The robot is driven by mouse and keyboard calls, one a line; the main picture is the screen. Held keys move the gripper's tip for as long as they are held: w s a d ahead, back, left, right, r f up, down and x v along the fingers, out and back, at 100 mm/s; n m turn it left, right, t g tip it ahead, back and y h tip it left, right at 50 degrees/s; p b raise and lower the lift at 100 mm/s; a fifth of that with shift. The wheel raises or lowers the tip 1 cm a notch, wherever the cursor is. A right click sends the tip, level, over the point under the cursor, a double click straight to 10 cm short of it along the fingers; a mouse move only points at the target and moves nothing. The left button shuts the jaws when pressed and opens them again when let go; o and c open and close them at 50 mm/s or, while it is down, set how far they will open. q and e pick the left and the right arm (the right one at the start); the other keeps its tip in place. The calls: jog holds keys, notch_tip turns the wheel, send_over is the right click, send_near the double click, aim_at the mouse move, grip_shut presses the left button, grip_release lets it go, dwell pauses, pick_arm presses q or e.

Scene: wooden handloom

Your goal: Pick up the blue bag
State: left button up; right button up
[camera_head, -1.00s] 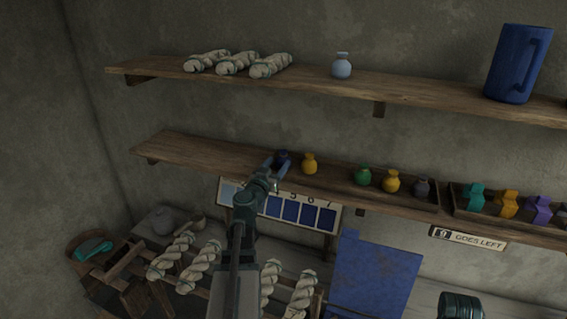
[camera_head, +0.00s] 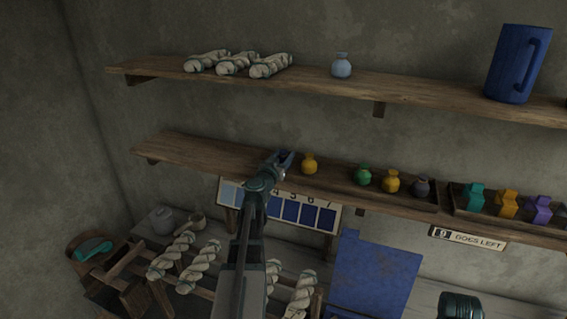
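A small dark blue bag (camera_head: 286,155) is at the lower shelf, just left of a yellow bag. My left gripper (camera_head: 284,159) is right at it, and its fingers cover most of the bag. I cannot tell whether the fingers are open around it or shut on it. A pale blue-grey bag (camera_head: 341,66) stands alone on the upper shelf, well away from the gripper.
The lower shelf (camera_head: 190,150) holds a yellow bag (camera_head: 309,164) close right of the gripper, then a green bag (camera_head: 362,175), another yellow bag (camera_head: 391,181) and a grey bag (camera_head: 420,188). Its left part is clear. A blue jug (camera_head: 516,65) and skeins (camera_head: 236,64) stand above.

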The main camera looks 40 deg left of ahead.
pick_arm(q)
grip_shut()
jog(key=shift+r, duration=0.1)
dwell(0.3)
